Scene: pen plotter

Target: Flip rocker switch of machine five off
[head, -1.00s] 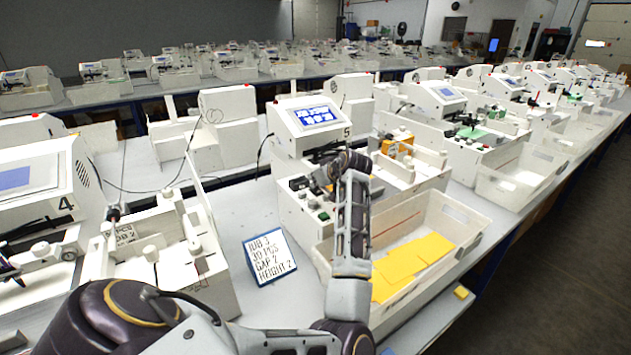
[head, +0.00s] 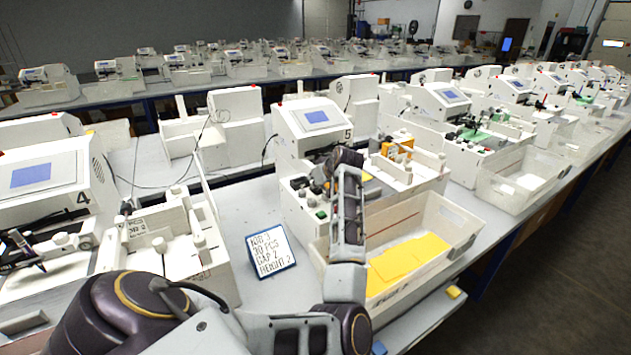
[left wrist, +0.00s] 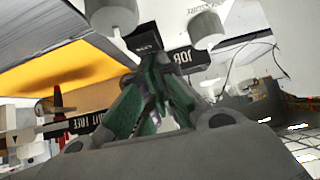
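Machine five (head: 312,135) is a white unit with a blue screen (head: 317,116) and a "5" on its side. I cannot make out the rocker switch in either view. My left arm reaches up in front of the machine's right part, and its own links hide the gripper's tips in the head view. In the left wrist view my left gripper (left wrist: 152,82) has greenish fingers that meet at the tips, with nothing visible between them. My right gripper is not in view.
A white bin (head: 446,222) with yellow sheets (head: 408,262) stands right of my left arm. A job card (head: 270,251) stands in front of machine five. Machine four (head: 45,180) is at the left. White round knobs (left wrist: 205,28) hang close in the left wrist view.

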